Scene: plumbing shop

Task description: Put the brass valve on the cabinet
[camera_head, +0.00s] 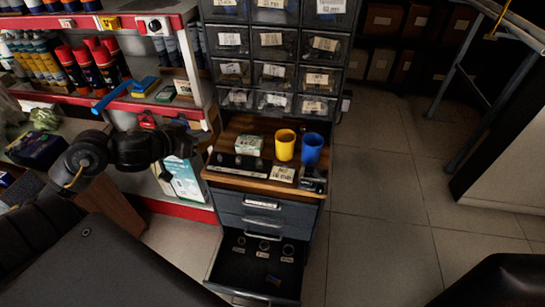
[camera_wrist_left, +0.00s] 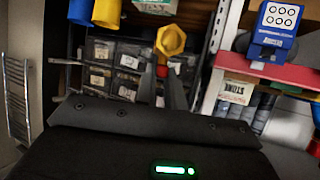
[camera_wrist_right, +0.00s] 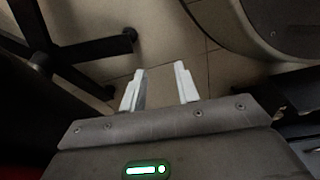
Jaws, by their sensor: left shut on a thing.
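The brass valve (camera_wrist_left: 171,42) shows in the left wrist view as a yellow hexagonal fitting with a small red part below it. My left gripper (camera_wrist_left: 163,80) is shut on it. In the head view my left gripper (camera_head: 190,138) is at the left side of the cabinet, and I cannot make out the valve there. The cabinet (camera_head: 262,189) has a wooden top, dark drawers and an open bottom drawer. My right gripper (camera_wrist_right: 160,86) is open and empty above the floor in the right wrist view.
A yellow cup (camera_head: 285,145), a blue cup (camera_head: 312,149) and a green-white box (camera_head: 249,145) stand on the cabinet top. Small-parts bins (camera_head: 273,45) rise behind. A red-edged shelf (camera_head: 165,105) with bottles is to the left. Open floor (camera_head: 385,200) lies to the right.

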